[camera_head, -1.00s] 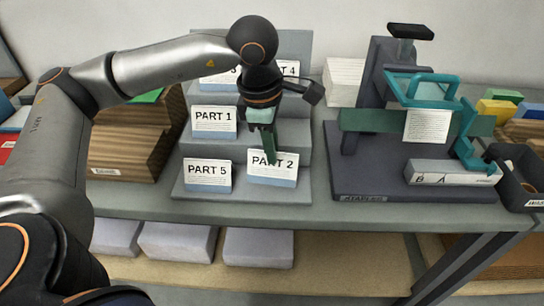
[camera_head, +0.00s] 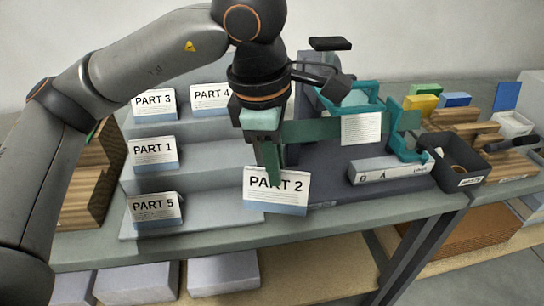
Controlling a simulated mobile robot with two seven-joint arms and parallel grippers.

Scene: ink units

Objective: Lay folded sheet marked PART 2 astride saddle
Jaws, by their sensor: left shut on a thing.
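The folded sheet marked PART 2 (camera_head: 290,192) is white with a blue lower edge. My left gripper (camera_head: 268,180) is shut on it and holds it in front of the stepped grey rack (camera_head: 215,160), near the table's front edge. The fingers cover part of the sheet's upper left. To the right, the stapler stand has a long green horizontal bar, apparently the saddle (camera_head: 310,132). A white printed sheet (camera_head: 362,128) hangs on the bar. My left wrist and gripper hide the bar's left end and part of the stand. My right gripper is not in view.
Folded sheets PART 3 (camera_head: 154,103), PART 4 (camera_head: 211,96), PART 1 (camera_head: 156,152) and PART 5 (camera_head: 155,207) stand on the rack. Teal handle frame (camera_head: 352,98) rises by the bar. A white box marked B and A (camera_head: 388,170) and black bin (camera_head: 458,160) stand right.

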